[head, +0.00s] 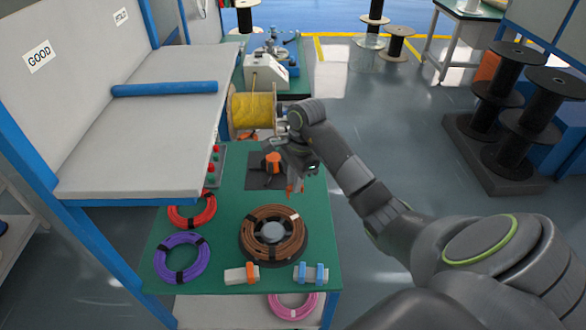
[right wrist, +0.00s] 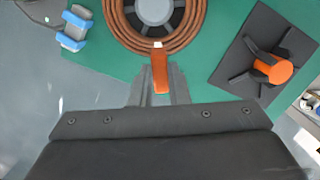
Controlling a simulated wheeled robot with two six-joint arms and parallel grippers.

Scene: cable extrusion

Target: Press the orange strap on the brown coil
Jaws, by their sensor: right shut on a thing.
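The brown coil (head: 290,240) lies on a dark round holder with a grey hub, near the front of the green table (head: 225,225). It also shows at the top of the right wrist view (right wrist: 120,30). My right gripper (head: 292,188) is above the table, just behind the coil in the head view. It is shut on an orange strap (right wrist: 160,72) with a pale tip. In the right wrist view the strap's tip overlaps the coil's near edge; I cannot tell whether they touch. My left gripper is not in view.
A white block with an orange strap (head: 250,272) and one with blue straps (head: 300,272) stand at the front edge. Purple (head: 165,271) and red coils (head: 183,222) lie left. A black plate with an orange knob (head: 273,160) is behind. A yellow spool (head: 253,110) stands further back.

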